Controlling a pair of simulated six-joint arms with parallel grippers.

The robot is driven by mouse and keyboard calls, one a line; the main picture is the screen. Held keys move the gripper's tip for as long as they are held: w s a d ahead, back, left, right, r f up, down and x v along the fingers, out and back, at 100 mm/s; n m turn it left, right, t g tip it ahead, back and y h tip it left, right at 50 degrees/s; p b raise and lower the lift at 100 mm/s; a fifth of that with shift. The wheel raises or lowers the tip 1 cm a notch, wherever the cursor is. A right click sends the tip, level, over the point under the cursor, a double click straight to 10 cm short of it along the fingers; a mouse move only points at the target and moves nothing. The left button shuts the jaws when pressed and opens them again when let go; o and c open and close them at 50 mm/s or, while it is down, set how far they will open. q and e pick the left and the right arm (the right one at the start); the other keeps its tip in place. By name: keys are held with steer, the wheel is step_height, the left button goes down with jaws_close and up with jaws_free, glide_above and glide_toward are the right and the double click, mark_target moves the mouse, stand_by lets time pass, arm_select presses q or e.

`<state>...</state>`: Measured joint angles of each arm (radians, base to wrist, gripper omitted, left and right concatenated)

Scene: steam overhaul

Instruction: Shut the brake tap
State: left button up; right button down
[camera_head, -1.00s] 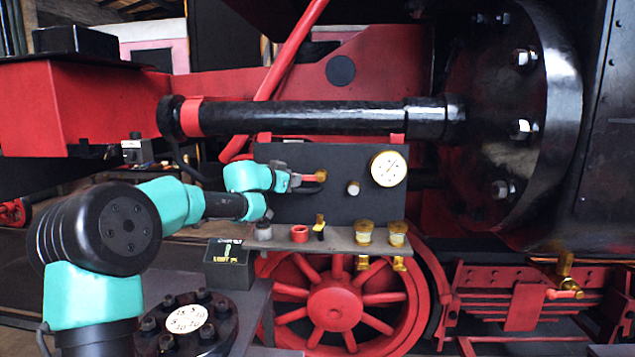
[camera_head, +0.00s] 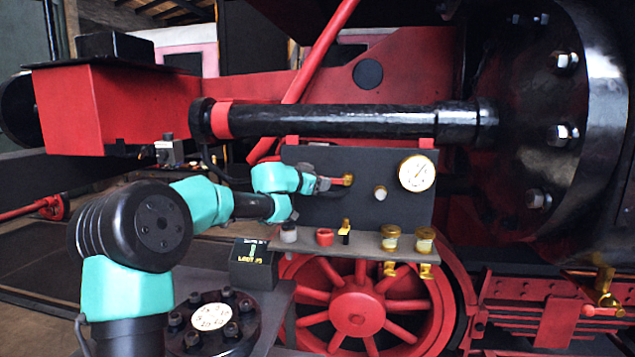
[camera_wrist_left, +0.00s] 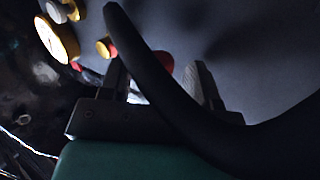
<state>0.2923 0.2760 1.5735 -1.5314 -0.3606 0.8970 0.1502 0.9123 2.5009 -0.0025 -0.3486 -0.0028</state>
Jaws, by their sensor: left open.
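A tap with a red lever (camera_head: 336,181) and a brass body (camera_head: 347,180) sits on the dark panel (camera_head: 385,215), left of the gauge. Its lever points left, roughly level. My left gripper (camera_head: 322,184) is at the lever's left end. In the left wrist view my open fingers (camera_wrist_left: 160,82) stand either side of a red part (camera_wrist_left: 164,64), partly hidden by a dark curved shape. Contact cannot be told. Brass (camera_wrist_left: 105,47) shows beside one finger. My right gripper is not in view.
A white gauge (camera_head: 417,173) and a pale knob (camera_head: 380,192) are on the panel. A thick black pipe (camera_head: 330,120) runs above. Another brass tap (camera_head: 605,297) is at lower right.

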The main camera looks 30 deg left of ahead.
arm_select(q)
steer(key=v, duration=1.7)
steer(key=shift+f, duration=0.1)
